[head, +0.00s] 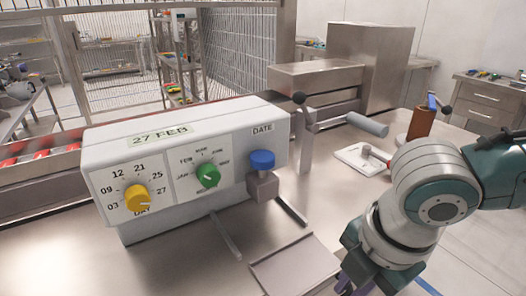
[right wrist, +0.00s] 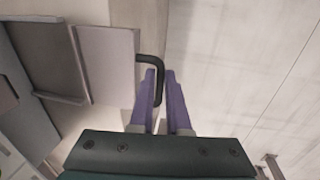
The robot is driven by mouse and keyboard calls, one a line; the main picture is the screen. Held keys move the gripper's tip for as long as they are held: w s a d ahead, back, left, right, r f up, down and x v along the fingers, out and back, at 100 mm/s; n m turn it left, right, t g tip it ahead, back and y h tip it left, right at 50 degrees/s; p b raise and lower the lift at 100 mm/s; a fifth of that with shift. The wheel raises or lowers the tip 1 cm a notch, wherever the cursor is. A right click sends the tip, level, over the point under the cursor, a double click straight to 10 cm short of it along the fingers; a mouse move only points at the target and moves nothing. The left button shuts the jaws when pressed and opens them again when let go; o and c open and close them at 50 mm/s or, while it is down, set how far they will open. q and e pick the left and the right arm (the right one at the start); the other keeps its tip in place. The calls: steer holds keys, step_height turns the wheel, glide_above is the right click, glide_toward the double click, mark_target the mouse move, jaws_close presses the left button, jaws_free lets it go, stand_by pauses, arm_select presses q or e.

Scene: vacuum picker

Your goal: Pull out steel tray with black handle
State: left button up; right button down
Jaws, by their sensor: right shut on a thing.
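The steel tray (head: 295,268) is a flat grey plate on the steel table, at the bottom middle of the head view in front of the date machine. The right wrist view shows the tray (right wrist: 107,62) with its black handle (right wrist: 151,60) on the edge near my gripper. My right gripper (right wrist: 160,78) has purple fingers shut on the black handle. In the head view my arm hides the handle and most of the fingers. My left gripper is not in view.
The white date machine (head: 190,155) with yellow, green and blue knobs stands behind the tray. Two rails (head: 225,236) run from it toward the tray. A lever with a grey grip (head: 367,125) and a small white tray (head: 360,157) stand to the right.

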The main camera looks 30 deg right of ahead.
steer(key=shift+w, duration=0.1)
steer(key=c, duration=0.9)
jaws_free()
steer(key=shift+r, duration=0.1)
step_height(320, 180, up, 10)
steer(key=s+p, duration=0.1)
steer(key=shift+s+f+p, duration=0.2)
steer(key=shift+s+p, duration=0.1)
steer(key=shift+s, duration=0.05)
